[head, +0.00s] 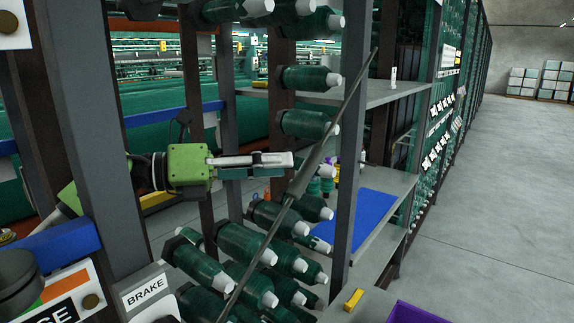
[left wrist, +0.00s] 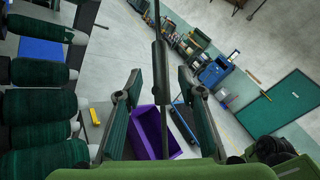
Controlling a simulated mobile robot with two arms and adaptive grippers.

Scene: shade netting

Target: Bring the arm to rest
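My left gripper (head: 280,163) has a green body and reaches in from the left among the racks, pointing right. In the left wrist view its two fingers (left wrist: 160,105) stand apart, with a clear gap and nothing gripped between them. A thin dark rod with a thicker middle (left wrist: 161,72) lies in line with that gap. In the head view the slanting rod (head: 325,135) passes close to the fingertips; I cannot tell whether they touch. My right gripper is in neither view.
Green yarn spools (head: 240,245) with white tips crowd below and above the gripper. A grey post (head: 345,180) and a shelf with a blue mat (head: 368,220) stand to the right. A purple bin (left wrist: 152,133) is below. Open floor (head: 500,210) lies at far right.

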